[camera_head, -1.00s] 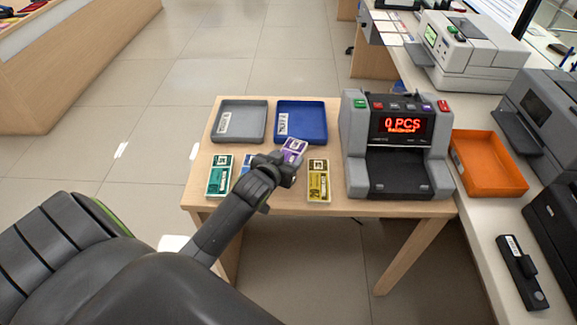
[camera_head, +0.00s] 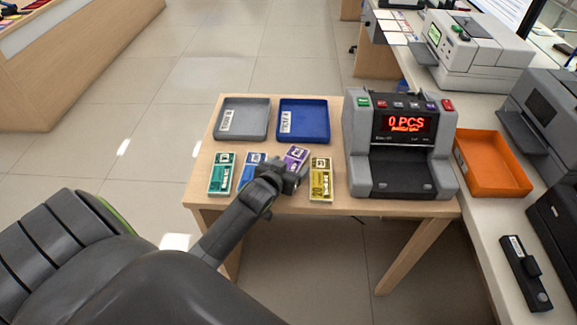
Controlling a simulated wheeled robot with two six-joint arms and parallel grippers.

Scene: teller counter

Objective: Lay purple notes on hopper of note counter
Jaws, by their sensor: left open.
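The purple notes (camera_head: 296,154) lie on the small wooden table between the blue and yellow bundles, with their near part hidden by my left gripper. My left gripper (camera_head: 294,174) is open, at the near end of the purple notes; I cannot tell whether it touches them. The note counter (camera_head: 402,125) stands at the right of the table, a grey and black machine with a red "0 PCS" display. No notes show on it. My right gripper is not in view.
Green notes (camera_head: 222,174), blue notes (camera_head: 250,165) and yellow notes (camera_head: 321,180) lie around my left gripper. A grey tray (camera_head: 263,133) and a blue tray (camera_head: 308,138) are behind. An orange tray (camera_head: 513,181) sits on the right counter.

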